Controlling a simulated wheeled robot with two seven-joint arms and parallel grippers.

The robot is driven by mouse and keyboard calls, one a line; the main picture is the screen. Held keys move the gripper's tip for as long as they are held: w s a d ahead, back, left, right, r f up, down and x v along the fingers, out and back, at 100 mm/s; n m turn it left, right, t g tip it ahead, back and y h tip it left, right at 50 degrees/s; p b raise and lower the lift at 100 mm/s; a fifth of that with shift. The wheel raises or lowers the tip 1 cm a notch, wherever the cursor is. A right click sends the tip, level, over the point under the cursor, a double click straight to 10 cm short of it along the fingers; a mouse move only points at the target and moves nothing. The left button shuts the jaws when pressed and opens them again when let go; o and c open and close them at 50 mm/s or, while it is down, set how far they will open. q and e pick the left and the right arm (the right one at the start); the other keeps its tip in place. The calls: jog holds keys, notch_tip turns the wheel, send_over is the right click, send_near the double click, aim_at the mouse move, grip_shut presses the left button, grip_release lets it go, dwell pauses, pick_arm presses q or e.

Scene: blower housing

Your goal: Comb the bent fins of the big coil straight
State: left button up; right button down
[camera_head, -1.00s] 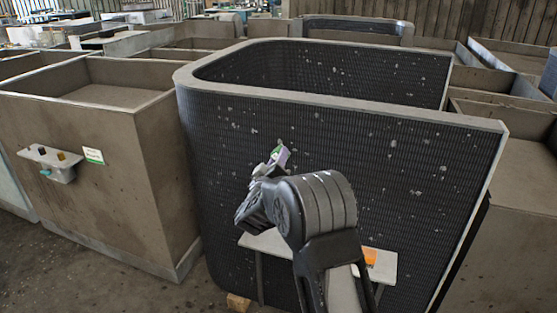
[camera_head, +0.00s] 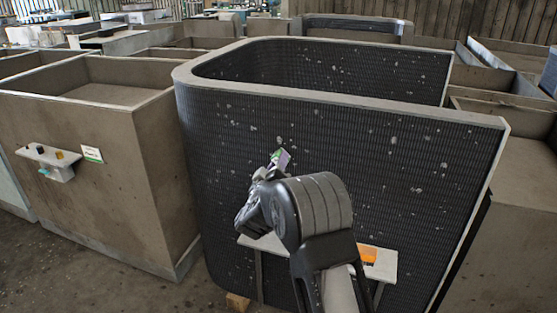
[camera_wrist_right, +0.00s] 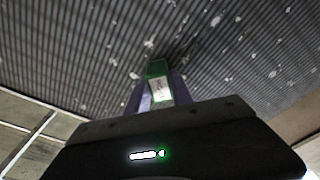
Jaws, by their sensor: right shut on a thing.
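The big coil (camera_head: 370,160) is a tall dark finned wall with a rounded left corner, a pale top rim and scattered pale specks. My right gripper (camera_head: 276,166) is in front of its near face. My left gripper is not in view.
A small pale shelf (camera_head: 385,268) with an orange item (camera_head: 368,254) stands low before the coil, partly behind my right arm. A brown metal bin (camera_head: 150,190) stands at the left, with a small wall shelf (camera_head: 50,165). A wooden block (camera_head: 238,301) lies on the floor.

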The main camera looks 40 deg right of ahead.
jog(key=shift+f, duration=0.65)
jog(key=shift+a, duration=0.1)
jog(key=shift+f+b, duration=1.35)
jog(key=shift+f, duration=0.35)
jog(key=shift+f, duration=0.1)
notch_tip(320, 180, down, 4)
jog(key=shift+r+b, duration=0.25)
jog(key=shift+b, duration=0.95)
jog(key=shift+r+p+v, duration=0.15)
jog(key=shift+p+v, duration=0.2)
jog(key=shift+v, duration=1.15)
jog(key=shift+r+p+v, duration=0.1)
jog(key=shift+p+v, duration=0.25)
jog(key=shift+v, duration=1.1)
